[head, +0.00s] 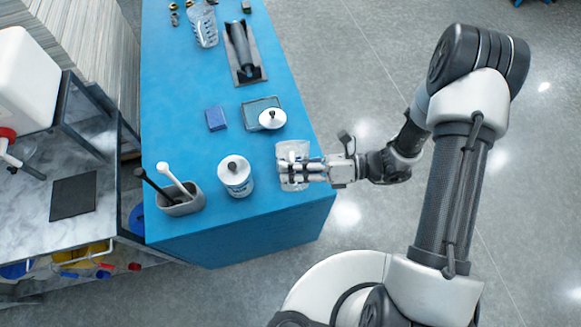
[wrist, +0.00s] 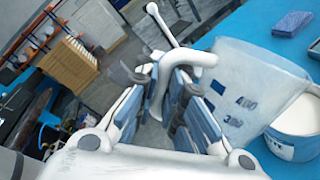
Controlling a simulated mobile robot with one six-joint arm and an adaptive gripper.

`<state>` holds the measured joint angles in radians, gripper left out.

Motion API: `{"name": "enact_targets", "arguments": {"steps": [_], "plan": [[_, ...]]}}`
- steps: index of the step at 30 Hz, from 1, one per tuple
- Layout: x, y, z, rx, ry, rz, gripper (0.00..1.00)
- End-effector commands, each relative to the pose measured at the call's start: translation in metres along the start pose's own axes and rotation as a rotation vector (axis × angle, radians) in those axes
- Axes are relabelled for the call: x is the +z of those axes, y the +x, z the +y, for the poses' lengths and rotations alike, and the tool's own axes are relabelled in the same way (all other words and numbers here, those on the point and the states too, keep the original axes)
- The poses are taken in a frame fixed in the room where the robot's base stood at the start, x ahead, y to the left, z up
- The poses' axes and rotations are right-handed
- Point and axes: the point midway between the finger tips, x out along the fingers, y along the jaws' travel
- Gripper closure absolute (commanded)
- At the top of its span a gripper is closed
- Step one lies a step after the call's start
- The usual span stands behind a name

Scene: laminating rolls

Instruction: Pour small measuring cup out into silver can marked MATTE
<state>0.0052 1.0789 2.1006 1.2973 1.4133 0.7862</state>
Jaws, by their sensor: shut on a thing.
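My gripper (head: 308,172) is at the right front of the blue table and is shut on the handle of the clear measuring cup (head: 292,150). In the wrist view the cup (wrist: 250,85) is translucent, with dark 400 and 300 marks, and its pale handle lies between my fingers (wrist: 178,85). I cannot tell what it holds. The silver can (head: 236,183) stands upright just left of the cup, with a pale top and a dark round spot or knob at its centre. In the wrist view the can (wrist: 285,147) shows part of a blue label; the whole word is not readable.
A grey holder (head: 182,203) with a black and a white handle stands left of the can. The table's front edge is near.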

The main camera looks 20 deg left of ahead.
Motion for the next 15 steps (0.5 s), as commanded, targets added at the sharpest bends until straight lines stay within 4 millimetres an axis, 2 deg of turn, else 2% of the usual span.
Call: {"name": "enact_targets", "arguments": {"steps": [15], "plan": [[-0.0011, -0.0004, 0.0008, 0.0, -0.03, -0.004, 1.0]]}}
